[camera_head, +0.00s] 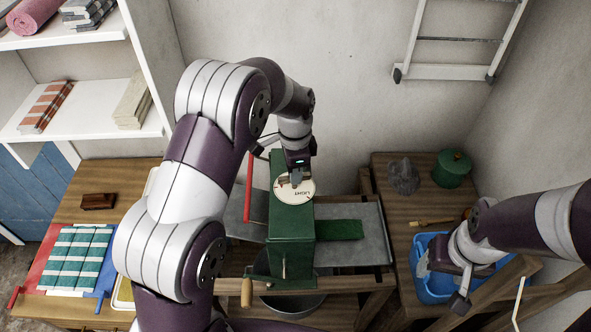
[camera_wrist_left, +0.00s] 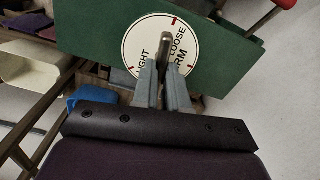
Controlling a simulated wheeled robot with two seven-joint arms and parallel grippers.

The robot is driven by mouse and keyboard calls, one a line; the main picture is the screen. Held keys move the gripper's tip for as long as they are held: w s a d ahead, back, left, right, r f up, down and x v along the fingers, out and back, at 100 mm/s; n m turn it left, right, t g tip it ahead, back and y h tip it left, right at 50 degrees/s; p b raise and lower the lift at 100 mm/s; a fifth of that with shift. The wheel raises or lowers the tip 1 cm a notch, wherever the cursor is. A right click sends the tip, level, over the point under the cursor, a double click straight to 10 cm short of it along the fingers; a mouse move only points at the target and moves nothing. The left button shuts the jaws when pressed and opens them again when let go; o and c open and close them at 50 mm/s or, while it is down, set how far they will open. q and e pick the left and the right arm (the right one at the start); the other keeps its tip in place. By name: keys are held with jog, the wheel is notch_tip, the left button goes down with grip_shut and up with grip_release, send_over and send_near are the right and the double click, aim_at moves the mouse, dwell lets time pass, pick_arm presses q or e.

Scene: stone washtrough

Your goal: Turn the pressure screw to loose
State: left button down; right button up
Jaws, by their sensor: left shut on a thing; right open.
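The pressure screw's round white dial (camera_head: 294,191) lies on top of the green mangle housing (camera_head: 291,236) in the head view. In the left wrist view the dial (camera_wrist_left: 140,47) shows words reading as LIGHT, LOOSE and FIRM, with red marks at its rim. My left gripper (camera_head: 295,178) is over the dial. In the left wrist view its fingers (camera_wrist_left: 163,72) are shut on the grey metal bar of the pressure screw (camera_wrist_left: 166,42). The bar's end lies close to the upper red mark; the exact setting is hard to tell. My right gripper (camera_head: 425,262) is open and empty above a blue tub.
A red lever (camera_head: 249,187) stands left of the housing. A crank handle (camera_head: 247,292) is at its front. Folded cloths (camera_head: 80,257) lie at left.

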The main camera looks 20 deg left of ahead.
pick_arm(q)
jog(key=shift+m, duration=0.9)
jog(key=c, duration=1.3)
grip_release()
jog(key=shift+o, duration=0.7)
jog(key=shift+a, duration=0.15)
jog(key=shift+r, duration=0.1)
notch_tip(320, 180, up, 5)
jog(key=shift+r+b, duration=0.2)
jog(key=shift+b, duration=0.2)
notch_tip(320, 180, up, 7)
jog(key=p, duration=0.6)
jog(key=shift+p, duration=0.4)
